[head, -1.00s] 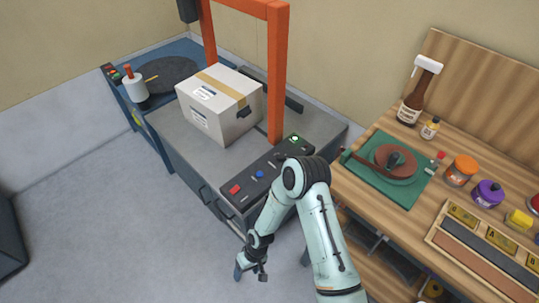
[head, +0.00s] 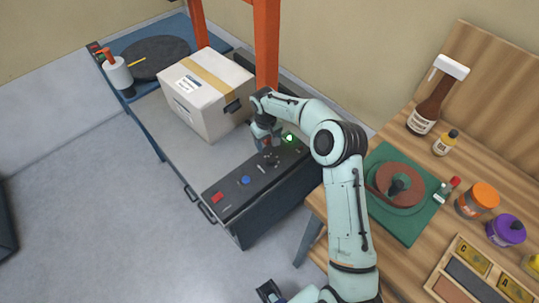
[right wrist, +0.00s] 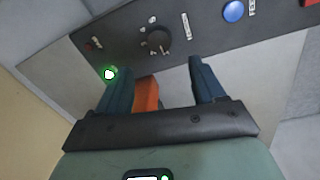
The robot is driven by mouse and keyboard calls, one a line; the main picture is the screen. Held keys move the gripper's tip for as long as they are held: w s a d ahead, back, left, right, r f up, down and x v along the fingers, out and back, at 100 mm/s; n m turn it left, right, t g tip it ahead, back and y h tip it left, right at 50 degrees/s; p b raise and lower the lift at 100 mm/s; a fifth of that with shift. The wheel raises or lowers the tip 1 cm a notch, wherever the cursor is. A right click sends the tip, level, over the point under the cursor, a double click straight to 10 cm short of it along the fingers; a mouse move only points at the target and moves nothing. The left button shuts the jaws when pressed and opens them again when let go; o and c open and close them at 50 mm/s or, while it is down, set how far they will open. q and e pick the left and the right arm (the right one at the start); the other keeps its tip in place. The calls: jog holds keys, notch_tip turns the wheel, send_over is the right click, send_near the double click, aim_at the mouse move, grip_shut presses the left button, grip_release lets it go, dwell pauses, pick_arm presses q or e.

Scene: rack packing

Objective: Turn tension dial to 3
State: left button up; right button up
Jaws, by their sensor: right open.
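The control panel (head: 225,190) is a dark strip along the front of the grey machine. Its black round dial (right wrist: 155,40) shows in the right wrist view with small white marks around it, too small to read. In the head view the dial (head: 270,160) sits just below my right gripper (head: 266,142). In the right wrist view my right gripper (right wrist: 150,80) is open, with nothing held. Its two dark fingers are spread and the dial lies beyond their tips, apart from them.
A lit green button (head: 289,138), a blue button (head: 245,180) and a red button (head: 217,197) share the panel. An orange post (head: 266,45) and a cardboard box (head: 205,110) stand close to my right gripper. A wooden bench (head: 395,250) with jars is at the right.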

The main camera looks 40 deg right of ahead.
aim_at(270, 158)
jog(key=f, duration=0.9)
jog(key=shift+d+f, duration=0.35)
jog(key=c, duration=1.1)
